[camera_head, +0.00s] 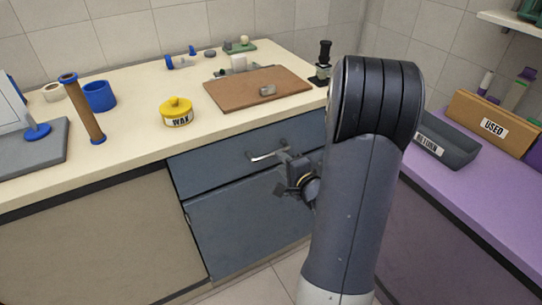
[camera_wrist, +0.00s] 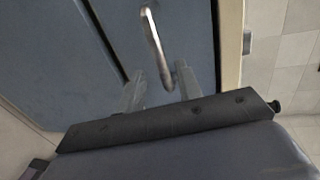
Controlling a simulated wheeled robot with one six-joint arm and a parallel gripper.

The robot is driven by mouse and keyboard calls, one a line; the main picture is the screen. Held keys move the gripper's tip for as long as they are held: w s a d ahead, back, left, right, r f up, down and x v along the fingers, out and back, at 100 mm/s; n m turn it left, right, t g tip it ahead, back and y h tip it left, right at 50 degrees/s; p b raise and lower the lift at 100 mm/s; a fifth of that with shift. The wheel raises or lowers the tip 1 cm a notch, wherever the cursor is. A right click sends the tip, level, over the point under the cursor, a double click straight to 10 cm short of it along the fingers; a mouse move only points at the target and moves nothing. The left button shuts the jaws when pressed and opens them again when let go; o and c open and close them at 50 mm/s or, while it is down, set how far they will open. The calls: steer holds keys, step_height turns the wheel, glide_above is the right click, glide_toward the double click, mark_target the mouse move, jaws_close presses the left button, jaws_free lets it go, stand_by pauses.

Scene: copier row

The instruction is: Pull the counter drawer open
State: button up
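The blue-grey counter drawer (camera_head: 215,168) sits under the cream counter top. Its front looks flush with the cabinet, so it appears shut. Its silver bar handle (camera_head: 268,155) is on the drawer front, partly hidden at the right by my gripper (camera_head: 284,172). In the wrist view the handle (camera_wrist: 153,40) runs up and down the picture, and its lower end lies between the two fingers of my gripper (camera_wrist: 160,78). The fingers stand apart, with gaps beside the handle. I cannot tell whether either finger touches it.
A blue-grey cupboard door (camera_head: 245,225) is below the drawer. On the counter are a yellow WAX pot (camera_head: 176,113), a brown board (camera_head: 245,92) and a brown roll (camera_head: 85,112). A purple counter (camera_head: 475,190) at the right holds a grey tray (camera_head: 447,146) and a USED box (camera_head: 490,122).

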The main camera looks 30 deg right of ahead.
mark_target(272, 155)
steer(key=x, duration=0.6)
steer(key=shift+w+f, duration=0.1)
steer(key=shift+w, duration=0.1)
jaws_close()
stand_by(0.3)
